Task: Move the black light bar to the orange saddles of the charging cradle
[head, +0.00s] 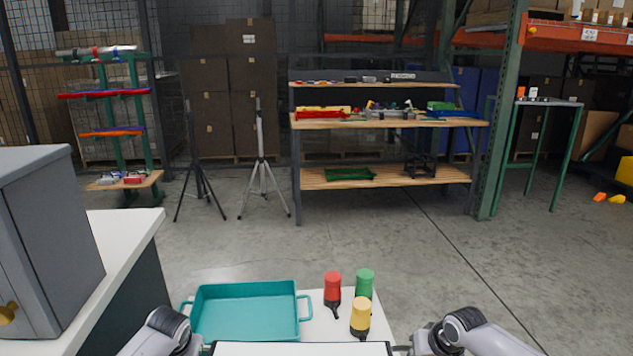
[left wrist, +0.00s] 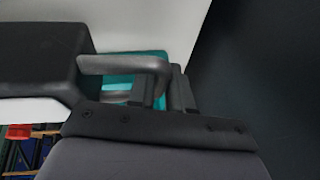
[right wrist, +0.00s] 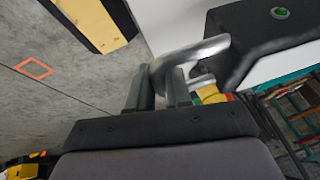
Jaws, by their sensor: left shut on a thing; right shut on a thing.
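The black light bar shows in the left wrist view (left wrist: 40,45) and the right wrist view (right wrist: 255,50), where its end carries a green button. It has a loop handle at each end. My left gripper (left wrist: 155,92) is shut on the left handle. My right gripper (right wrist: 160,90) is shut on the right handle. In the head view both arms reach in at the bottom edge, and most of the bar is cut off or hard to tell there. I cannot make out a charging cradle with orange saddles in any view.
A grey cabinet (head: 50,240) stands at left. Beyond open floor are a wooden shelf unit (head: 385,177), tripods (head: 262,165) and a green rack (head: 112,110).

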